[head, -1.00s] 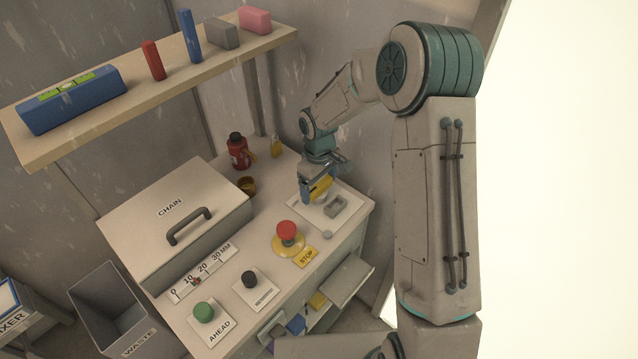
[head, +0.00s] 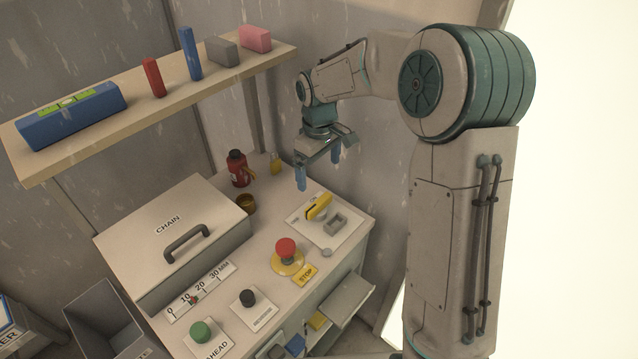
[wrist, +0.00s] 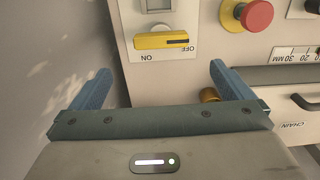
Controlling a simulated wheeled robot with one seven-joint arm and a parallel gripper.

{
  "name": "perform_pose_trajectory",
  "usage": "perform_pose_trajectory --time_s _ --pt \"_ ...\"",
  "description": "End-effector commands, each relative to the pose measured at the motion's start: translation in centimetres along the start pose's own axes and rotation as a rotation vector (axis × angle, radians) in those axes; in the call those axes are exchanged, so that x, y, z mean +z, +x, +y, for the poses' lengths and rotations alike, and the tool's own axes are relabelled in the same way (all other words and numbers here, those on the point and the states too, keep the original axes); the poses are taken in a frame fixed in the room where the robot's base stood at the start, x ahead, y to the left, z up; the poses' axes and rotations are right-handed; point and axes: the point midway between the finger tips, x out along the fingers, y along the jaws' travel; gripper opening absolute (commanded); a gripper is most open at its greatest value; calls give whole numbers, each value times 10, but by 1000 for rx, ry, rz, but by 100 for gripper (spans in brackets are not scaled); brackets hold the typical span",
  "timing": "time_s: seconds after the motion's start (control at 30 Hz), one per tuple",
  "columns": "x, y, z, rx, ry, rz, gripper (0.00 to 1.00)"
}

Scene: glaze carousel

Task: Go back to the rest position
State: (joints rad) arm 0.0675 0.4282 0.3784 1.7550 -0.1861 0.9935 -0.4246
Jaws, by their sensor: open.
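My gripper (head: 318,170) is open and empty above the back right of the cabinet top (head: 262,217). Its two blue fingers are spread wide apart, with nothing between them. Below it, a yellow lever handle (head: 318,206) stands on a pale plate (head: 340,240) beside a small grey block (head: 335,222). In the wrist view the yellow handle (wrist: 162,41) lies across the plate between the marks ON and OFF, nearer OFF. It is clear of the fingers.
A red stop button (head: 286,248), a CHAIN box (head: 170,235) and a shelf (head: 160,105) with several blocks are around.

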Motion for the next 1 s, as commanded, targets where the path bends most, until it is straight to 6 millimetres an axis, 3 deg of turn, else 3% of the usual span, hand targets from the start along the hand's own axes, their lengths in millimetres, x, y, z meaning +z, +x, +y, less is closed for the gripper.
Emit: perform_pose_trajectory --time_s 0.2,0.77,1.0 --pt "0 -16 0 -1 1 1 100" --pt "2 -18 -1 2 3 0 100" --pt "51 -50 -14 65 139 12 100"
